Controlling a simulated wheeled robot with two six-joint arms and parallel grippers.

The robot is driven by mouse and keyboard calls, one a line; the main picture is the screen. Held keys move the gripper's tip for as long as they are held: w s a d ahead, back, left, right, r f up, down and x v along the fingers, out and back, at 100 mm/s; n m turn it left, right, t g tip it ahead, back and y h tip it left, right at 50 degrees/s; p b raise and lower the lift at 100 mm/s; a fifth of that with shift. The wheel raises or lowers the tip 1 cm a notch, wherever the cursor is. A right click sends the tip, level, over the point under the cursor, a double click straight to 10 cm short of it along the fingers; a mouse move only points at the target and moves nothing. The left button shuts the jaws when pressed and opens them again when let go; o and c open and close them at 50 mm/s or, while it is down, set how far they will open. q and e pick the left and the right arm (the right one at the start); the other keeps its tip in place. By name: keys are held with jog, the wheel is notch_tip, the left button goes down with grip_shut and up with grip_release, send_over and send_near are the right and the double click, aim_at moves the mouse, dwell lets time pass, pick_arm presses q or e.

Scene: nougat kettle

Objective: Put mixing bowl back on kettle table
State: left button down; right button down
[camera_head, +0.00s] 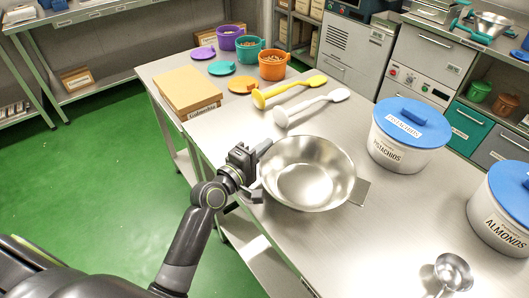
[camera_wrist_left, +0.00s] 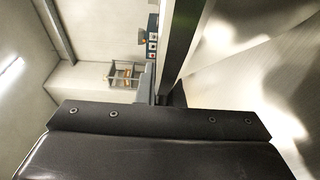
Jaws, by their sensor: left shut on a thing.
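The mixing bowl (camera_head: 308,172) is a wide, shiny steel bowl, upright at the left edge of the steel table (camera_head: 375,230). My left gripper (camera_head: 262,172) is shut on the bowl's left rim. In the left wrist view, a dark finger stands against the shiny bowl wall (camera_wrist_left: 245,60). I cannot tell whether the bowl's base touches the table or hangs just above it. A small grey plate (camera_head: 361,192) shows partly from behind the bowl's right side; the rest is hidden. My right gripper is not in view.
A white tub labelled pistachios (camera_head: 398,147) with a blue lid and an almonds tub (camera_head: 499,218) stand to the right. A small steel scoop (camera_head: 452,271) lies near the front. Yellow and white spoons (camera_head: 293,112), a cardboard box (camera_head: 187,91) and coloured pots (camera_head: 272,66) are behind.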

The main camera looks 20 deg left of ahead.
pick_arm(q)
jog(key=shift+f, duration=0.15)
jog(key=shift+f, duration=0.15)
jog(key=c, duration=1.6)
grip_release()
jog(key=shift+o, duration=0.2)
jog(key=shift+s, duration=0.15)
jog(key=b+v, duration=0.1)
jog(key=v, duration=1)
jog(key=shift+s+a+b, duration=0.2)
jog(key=shift+s+b, duration=0.15)
